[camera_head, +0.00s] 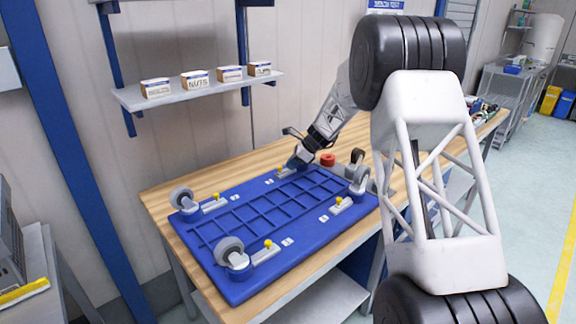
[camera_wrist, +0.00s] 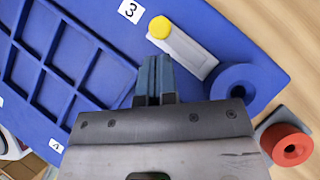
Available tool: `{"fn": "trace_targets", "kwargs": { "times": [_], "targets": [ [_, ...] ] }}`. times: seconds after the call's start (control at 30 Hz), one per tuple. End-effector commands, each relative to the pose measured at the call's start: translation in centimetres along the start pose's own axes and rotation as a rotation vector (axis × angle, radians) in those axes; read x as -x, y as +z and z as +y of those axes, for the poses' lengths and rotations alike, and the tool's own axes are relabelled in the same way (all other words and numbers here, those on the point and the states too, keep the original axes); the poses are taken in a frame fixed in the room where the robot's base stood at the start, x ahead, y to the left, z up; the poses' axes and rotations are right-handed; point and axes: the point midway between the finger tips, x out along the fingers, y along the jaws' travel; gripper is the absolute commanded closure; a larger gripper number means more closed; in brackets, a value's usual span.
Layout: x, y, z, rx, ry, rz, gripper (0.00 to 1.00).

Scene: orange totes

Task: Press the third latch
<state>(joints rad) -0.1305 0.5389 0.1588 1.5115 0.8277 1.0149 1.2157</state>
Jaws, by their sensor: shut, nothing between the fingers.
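A blue ribbed panel (camera_head: 262,262) with wheels at its corners lies on the wooden workbench. The latch beside the label "3" (camera_wrist: 130,10) is a pale block (camera_wrist: 185,48) with a yellow button (camera_wrist: 159,27). In the head view this latch shows at the panel's far edge (camera_head: 281,171), partly hidden by my gripper (camera_head: 293,164). In the wrist view my gripper (camera_wrist: 154,62) is shut and empty, with its fingertips just below the yellow button, apart from it in the picture. I cannot tell the height gap.
Other latches with yellow buttons sit at the back left (camera_head: 216,203), front left (camera_head: 267,251) and right (camera_head: 341,206). A red ring-shaped part (camera_head: 328,159) stands on the bench behind the panel, near my gripper. A shelf with small boxes (camera_head: 195,80) hangs on the wall.

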Motion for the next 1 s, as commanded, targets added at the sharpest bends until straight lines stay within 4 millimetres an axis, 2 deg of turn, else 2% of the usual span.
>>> {"fn": "trace_targets", "kwargs": {
  "times": [0.13,0.6,0.8,1.0],
  "targets": [
    [1.8,-1.4,0.0,-0.002,-0.003,0.001,1.00],
    [9.4,-1.3,0.0,-0.001,-0.003,0.000,1.00],
    [11.1,-1.2,0.0,-0.001,-0.002,0.000,1.00],
    [11.6,-1.2,0.0,-0.001,-0.001,0.000,1.00]
  ]
}}
